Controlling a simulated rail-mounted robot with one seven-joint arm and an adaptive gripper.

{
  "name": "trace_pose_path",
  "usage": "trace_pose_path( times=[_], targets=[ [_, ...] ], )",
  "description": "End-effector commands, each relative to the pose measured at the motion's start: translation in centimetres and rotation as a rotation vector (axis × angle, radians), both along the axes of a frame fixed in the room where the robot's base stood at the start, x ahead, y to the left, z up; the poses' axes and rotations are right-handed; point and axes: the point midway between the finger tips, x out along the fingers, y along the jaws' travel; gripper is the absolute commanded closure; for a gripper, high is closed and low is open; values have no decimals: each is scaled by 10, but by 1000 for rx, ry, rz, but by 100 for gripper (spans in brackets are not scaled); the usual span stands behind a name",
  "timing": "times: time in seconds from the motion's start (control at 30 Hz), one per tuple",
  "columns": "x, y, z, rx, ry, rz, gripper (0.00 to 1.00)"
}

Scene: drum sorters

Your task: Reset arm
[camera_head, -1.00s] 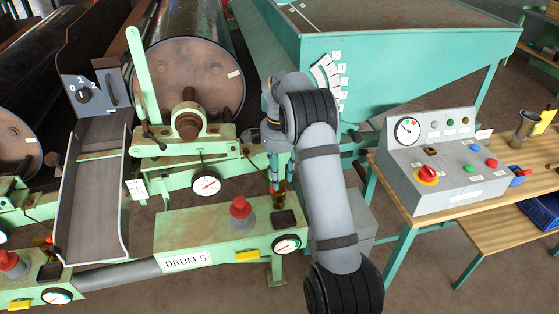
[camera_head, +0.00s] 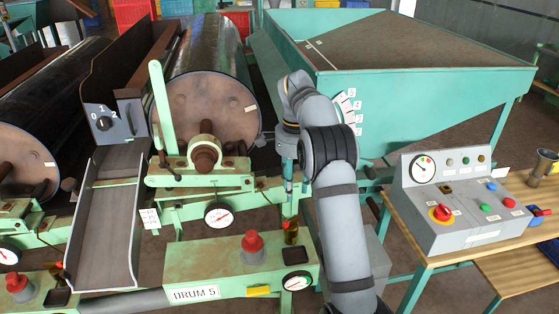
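My arm (camera_head: 345,215) rises from the bottom of the head view, right of the DRUM 5 console, and bends over at the top. My gripper (camera_head: 292,190) hangs down from it with its fingers pointing at the floor. It is in front of the green drum frame and appears just above a small amber, red-topped item (camera_head: 290,233) at the back right of the console. A gap shows between fingertips and item. The fingers are small and partly hidden, and I cannot tell how far apart they are. I see nothing clearly held.
The DRUM 5 console (camera_head: 215,272) carries a red button (camera_head: 252,243) and a gauge. A drum (camera_head: 213,110) and a metal chute (camera_head: 107,220) are left of my arm. A teal hopper (camera_head: 420,85) stands behind. A grey control box (camera_head: 460,200) sits on a wooden table at right.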

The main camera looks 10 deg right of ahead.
Motion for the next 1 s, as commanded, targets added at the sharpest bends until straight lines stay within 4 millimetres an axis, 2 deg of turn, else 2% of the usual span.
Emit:
trace_pose_path(
  times=[0.13, 0.27, 0.7, 0.83, 1.0],
  targets=[
    [0, 0, -3, 0, 1, 1, 65],
    [-1, 0, -15, -1, 4, 1, 65],
    [-1, 0, -96, 0, 4, 2, 65],
    [-1, 0, -111, 1, 3, 1, 65],
    [0, 0, -121, 0, 1, 0, 65]
  ],
)
